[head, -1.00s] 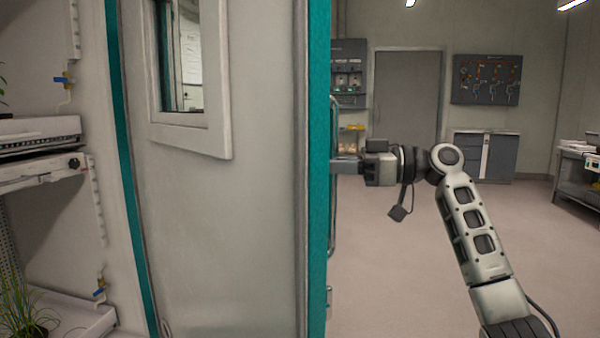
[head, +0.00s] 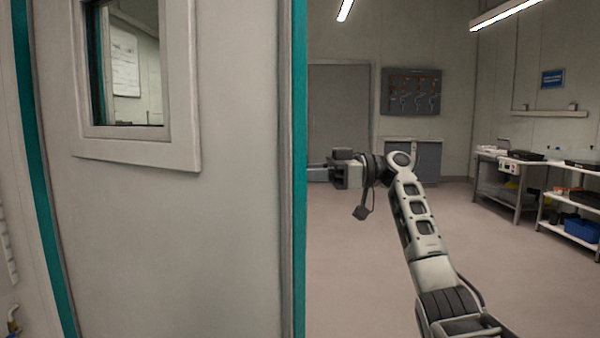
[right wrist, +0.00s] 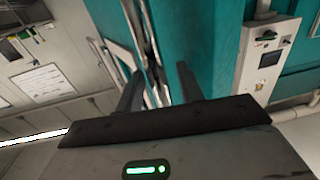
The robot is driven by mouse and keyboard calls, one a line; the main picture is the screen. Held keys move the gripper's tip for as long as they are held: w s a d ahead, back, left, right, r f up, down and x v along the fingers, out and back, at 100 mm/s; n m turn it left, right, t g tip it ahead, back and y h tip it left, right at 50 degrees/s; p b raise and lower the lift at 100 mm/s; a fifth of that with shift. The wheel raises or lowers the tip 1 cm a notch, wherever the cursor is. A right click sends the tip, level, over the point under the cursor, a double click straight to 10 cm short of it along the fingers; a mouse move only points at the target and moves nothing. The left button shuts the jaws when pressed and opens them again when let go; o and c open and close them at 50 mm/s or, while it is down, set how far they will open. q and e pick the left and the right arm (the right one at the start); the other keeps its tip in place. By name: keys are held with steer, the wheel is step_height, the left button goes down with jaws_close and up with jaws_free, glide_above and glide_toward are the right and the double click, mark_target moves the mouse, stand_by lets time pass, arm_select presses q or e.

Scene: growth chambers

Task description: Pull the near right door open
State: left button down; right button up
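The near right door (head: 235,220) stands swung open and fills the left half of the head view, its inner face with a window towards me and its teal edge (head: 299,200) on the right. My right gripper (head: 318,174) is at that edge, its fingertips hidden behind it. In the right wrist view, the two fingers of my right gripper (right wrist: 158,82) are apart on either side of narrow metallic strips by the teal surface (right wrist: 215,40). I cannot tell whether they touch the handle, which is hidden in the head view. My left gripper is out of view.
The floor (head: 350,270) right of the door is clear. Benches (head: 515,175) and a shelf rack with a blue bin (head: 582,228) stand at the right. A grey cabinet (head: 415,160) and a wall panel (head: 411,92) are at the back. A control box (right wrist: 268,55) shows in the wrist view.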

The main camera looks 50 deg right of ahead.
steer(key=v, duration=1.6)
steer(key=shift+a, duration=0.15)
